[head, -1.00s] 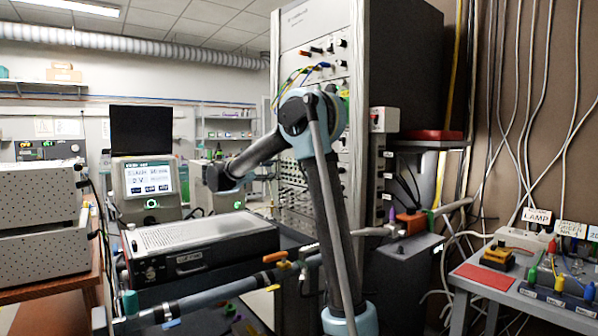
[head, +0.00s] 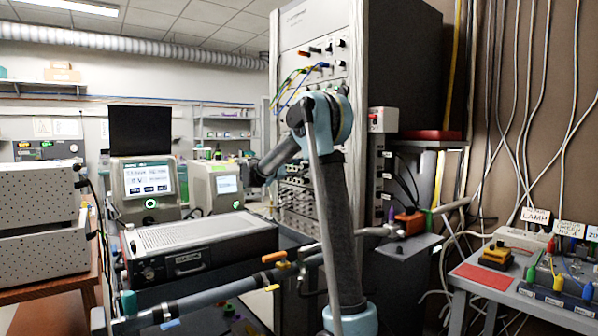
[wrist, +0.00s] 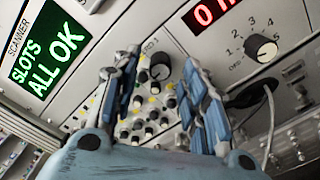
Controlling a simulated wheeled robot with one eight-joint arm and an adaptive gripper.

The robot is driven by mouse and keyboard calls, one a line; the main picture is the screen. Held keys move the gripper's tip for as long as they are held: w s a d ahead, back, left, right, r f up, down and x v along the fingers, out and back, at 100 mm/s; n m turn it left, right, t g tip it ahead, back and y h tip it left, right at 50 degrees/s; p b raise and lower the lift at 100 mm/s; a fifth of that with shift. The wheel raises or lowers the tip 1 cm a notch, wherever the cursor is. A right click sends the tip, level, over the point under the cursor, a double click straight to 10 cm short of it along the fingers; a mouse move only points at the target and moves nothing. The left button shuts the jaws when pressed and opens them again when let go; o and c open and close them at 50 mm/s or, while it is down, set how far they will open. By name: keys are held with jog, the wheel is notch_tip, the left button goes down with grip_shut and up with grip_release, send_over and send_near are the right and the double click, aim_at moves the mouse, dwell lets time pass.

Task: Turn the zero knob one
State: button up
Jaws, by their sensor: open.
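In the wrist view my gripper (wrist: 164,62) is open in front of a tilted grey panel. Between its fingertips shows a black knob with a light pointer mark (wrist: 160,67), beside a partly hidden label ending in "1". I cannot read whether this is zero knob one. Several smaller black knobs (wrist: 139,102) with yellow and white caps sit below it, partly hidden by the fingers. I cannot tell whether the fingers touch a knob. In the head view my arm reaches to the instrument rack (head: 293,45); the gripper is not clearly visible there.
A larger numbered selector knob (wrist: 262,47) sits right of my fingers, under a red digital display (wrist: 214,12). A grey cable (wrist: 268,118) hangs there. A green screen reading "SLOTS ALL OK" (wrist: 47,58) is at left. Patch cables (head: 296,78) cross the rack's upper panel.

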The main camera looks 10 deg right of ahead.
jog(key=shift+w+d, duration=0.1)
jog(key=shift+d, duration=0.1)
grip_shut()
jog(key=shift+n, duration=0.3)
grip_release()
